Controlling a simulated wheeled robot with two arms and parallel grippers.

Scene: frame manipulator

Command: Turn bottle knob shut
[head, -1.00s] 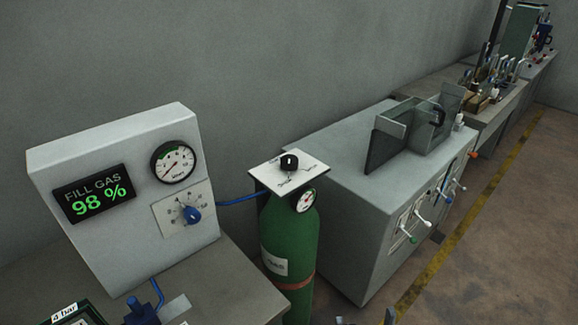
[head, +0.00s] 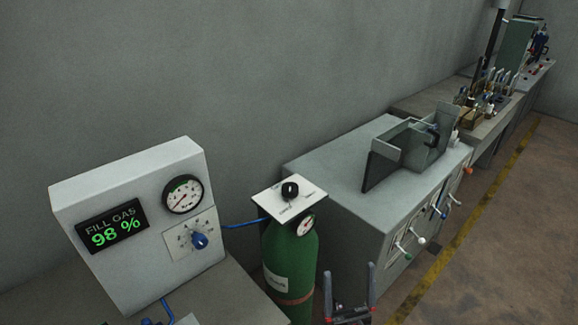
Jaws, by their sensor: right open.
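The green gas bottle (head: 288,258) stands upright on the floor between the fill-gas panel and a grey cabinet. A white plate (head: 272,200) sits on its top and carries a black knob (head: 290,190). The plate's small markings are too small to read. A round gauge (head: 306,225) is on the bottle's neck. My right gripper (head: 350,290) is at the bottom edge, to the right of the bottle and below the knob. Its two fingers point up, apart and empty. My left gripper is out of the picture.
The grey panel (head: 120,200) at left shows "FILL GAS 98 %", with a gauge (head: 183,194) and a blue knob (head: 200,240). A blue hose (head: 245,224) runs to the bottle. The grey cabinet (head: 345,205) with levers stands close on the right. Floor is free beyond it.

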